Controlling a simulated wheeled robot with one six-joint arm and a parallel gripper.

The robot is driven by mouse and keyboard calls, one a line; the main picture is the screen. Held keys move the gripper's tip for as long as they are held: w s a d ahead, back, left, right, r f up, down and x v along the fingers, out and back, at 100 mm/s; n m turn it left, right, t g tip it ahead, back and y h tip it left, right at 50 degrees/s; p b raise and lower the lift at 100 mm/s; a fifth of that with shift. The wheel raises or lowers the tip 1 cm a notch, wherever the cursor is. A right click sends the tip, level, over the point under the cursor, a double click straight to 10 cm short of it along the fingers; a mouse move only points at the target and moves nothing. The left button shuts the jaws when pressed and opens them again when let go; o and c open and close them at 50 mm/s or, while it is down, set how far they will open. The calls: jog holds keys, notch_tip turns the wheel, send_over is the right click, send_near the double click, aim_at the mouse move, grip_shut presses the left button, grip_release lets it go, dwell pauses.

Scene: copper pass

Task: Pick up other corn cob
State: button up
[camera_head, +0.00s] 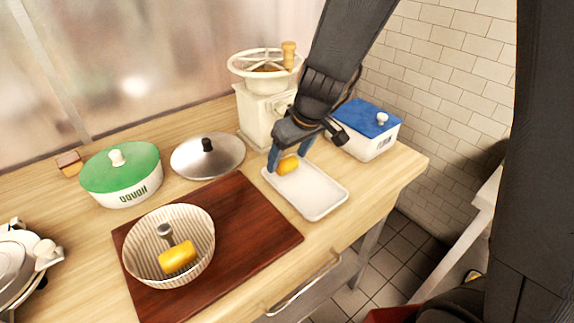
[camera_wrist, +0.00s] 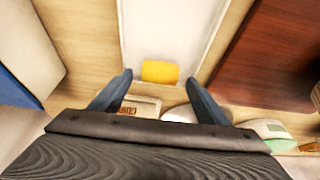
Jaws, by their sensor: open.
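One yellow corn cob (camera_head: 288,165) lies at the far end of a white tray (camera_head: 318,198). My gripper (camera_head: 289,164) is above that end of the tray, with its blue fingers open on either side of the cob. In the wrist view the corn cob (camera_wrist: 160,72) shows between and just beyond the two open fingers (camera_wrist: 165,82). I cannot tell whether the fingers touch it. Another yellow corn cob (camera_head: 178,256) lies in a ribbed round bowl (camera_head: 140,226) on the dark wooden board.
A cream grinder (camera_head: 262,110) stands close behind my gripper. A white box with a blue lid (camera_head: 367,117) is to its right, and a metal lid (camera_head: 208,158) to its left. A green-lidded pot (camera_head: 121,172) stands further left. The dark board (camera_head: 262,228) is bare beside the bowl.

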jog(key=shift+x, duration=1.25)
jog(key=c, duration=1.1)
jog(key=shift+c, duration=0.2)
